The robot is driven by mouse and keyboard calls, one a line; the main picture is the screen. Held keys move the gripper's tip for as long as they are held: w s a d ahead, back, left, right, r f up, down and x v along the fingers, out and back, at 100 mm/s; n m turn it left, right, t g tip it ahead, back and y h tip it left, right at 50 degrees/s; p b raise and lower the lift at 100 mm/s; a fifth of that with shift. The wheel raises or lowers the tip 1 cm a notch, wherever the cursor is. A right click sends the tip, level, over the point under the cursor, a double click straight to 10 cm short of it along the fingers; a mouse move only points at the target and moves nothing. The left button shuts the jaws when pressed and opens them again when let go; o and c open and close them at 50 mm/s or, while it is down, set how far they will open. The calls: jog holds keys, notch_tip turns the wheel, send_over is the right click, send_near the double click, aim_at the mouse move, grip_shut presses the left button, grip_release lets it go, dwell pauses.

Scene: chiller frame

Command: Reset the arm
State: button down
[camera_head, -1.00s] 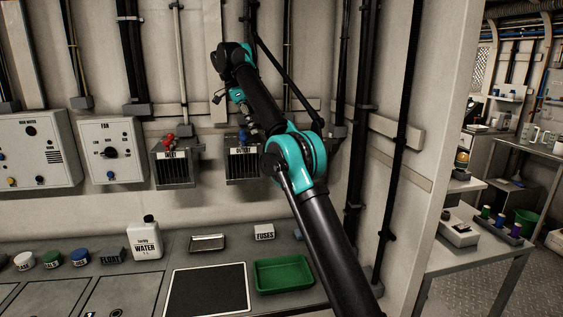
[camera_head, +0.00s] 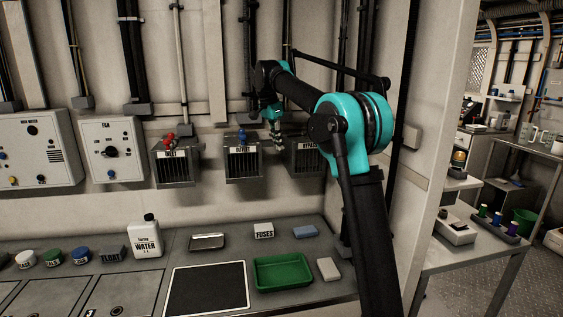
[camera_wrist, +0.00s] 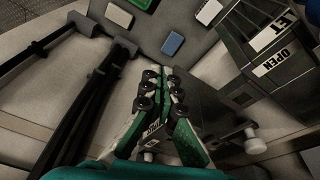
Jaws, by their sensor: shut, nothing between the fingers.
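My gripper (camera_head: 277,143) hangs below the end of my raised arm, in front of the wall between the outlet box (camera_head: 243,166) and the bypass box (camera_head: 306,158). In the wrist view, the fingers of my gripper (camera_wrist: 161,76) are together with nothing between them. My arm is folded at a teal elbow on the right of the head view and covers part of the bypass box.
The inlet box (camera_head: 175,170) with a red valve is further left. On the bench below are a green tray (camera_head: 283,271), a fuses box (camera_head: 263,231), a blue block (camera_head: 305,231), a white block (camera_head: 328,269) and a water bottle (camera_head: 145,237).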

jog(key=s+d+f+n+y, duration=0.1)
jog(key=s+d+f+n, duration=0.2)
jog(key=s+d+f, duration=0.4)
jog(key=s+d+f+n+t, duration=0.1)
jog(key=s+d+f+n, duration=0.2)
jog(key=s+f, duration=0.5)
jog(key=s+d+f+n+t+y, duration=0.1)
jog(key=s+d+f+n, duration=0.1)
jog(key=s+d+f, duration=0.3)
jog(key=s+d+f+n+t, duration=0.1)
jog(key=s+d+f+n, duration=0.2)
jog(key=s+f, duration=1)
jog(key=s+d, duration=0.2)
jog(key=s, duration=0.3)
jog(key=shift+s+f+n, duration=0.15)
jog(key=shift+s+n, duration=0.15)
jog(key=shift+s, duration=0.05)
